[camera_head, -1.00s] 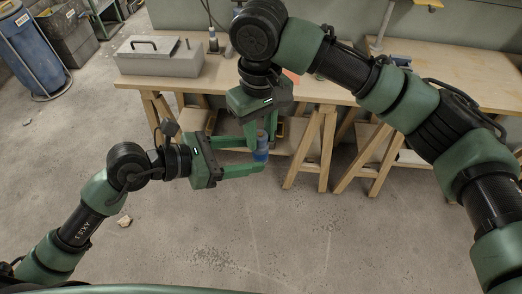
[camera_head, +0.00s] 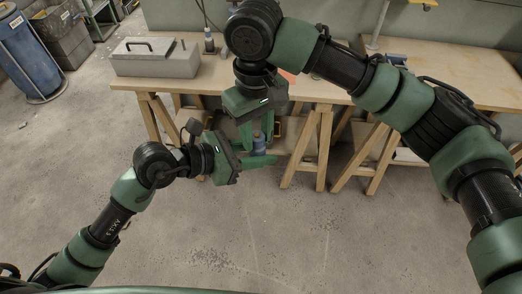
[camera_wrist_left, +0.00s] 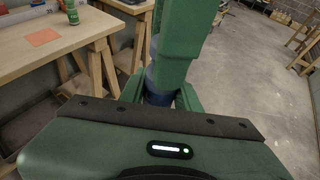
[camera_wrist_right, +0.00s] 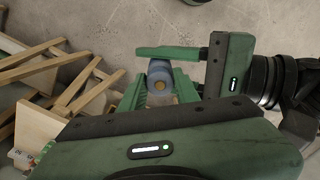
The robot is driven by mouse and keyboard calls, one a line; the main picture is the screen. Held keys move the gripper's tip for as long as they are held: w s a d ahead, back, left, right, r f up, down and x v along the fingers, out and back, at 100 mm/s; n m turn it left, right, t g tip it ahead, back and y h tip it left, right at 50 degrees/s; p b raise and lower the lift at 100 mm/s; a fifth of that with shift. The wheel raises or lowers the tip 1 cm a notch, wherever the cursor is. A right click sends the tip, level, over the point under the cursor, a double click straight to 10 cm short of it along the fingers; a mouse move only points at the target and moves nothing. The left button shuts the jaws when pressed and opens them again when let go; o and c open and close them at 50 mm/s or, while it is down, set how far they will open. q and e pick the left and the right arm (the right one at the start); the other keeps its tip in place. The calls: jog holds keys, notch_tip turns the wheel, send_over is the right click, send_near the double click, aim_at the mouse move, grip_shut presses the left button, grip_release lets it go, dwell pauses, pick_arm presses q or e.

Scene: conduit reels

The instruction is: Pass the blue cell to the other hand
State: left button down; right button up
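The blue cell (camera_head: 259,147) is a small upright cylinder with a grey upper part. My right gripper (camera_head: 257,133) reaches down from above and is shut on it, holding it in the air in front of the workbench. In the right wrist view the cell's round end (camera_wrist_right: 159,76) shows between the right fingers. My left gripper (camera_head: 257,152) comes in from the left, with its fingers open on either side of the cell. In the left wrist view the cell (camera_wrist_left: 158,88) sits between the left fingers, partly hidden behind a right finger.
The wooden workbench (camera_head: 330,92) on trestles stands close behind the grippers, with a grey toolbox (camera_head: 155,58) at its left end. An orange sheet (camera_wrist_left: 43,37) lies on the bench. A blue barrel (camera_head: 30,50) is far left. The concrete floor in front is clear.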

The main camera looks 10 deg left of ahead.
jog(key=o, duration=0.4)
jog(key=shift+c, duration=0.2)
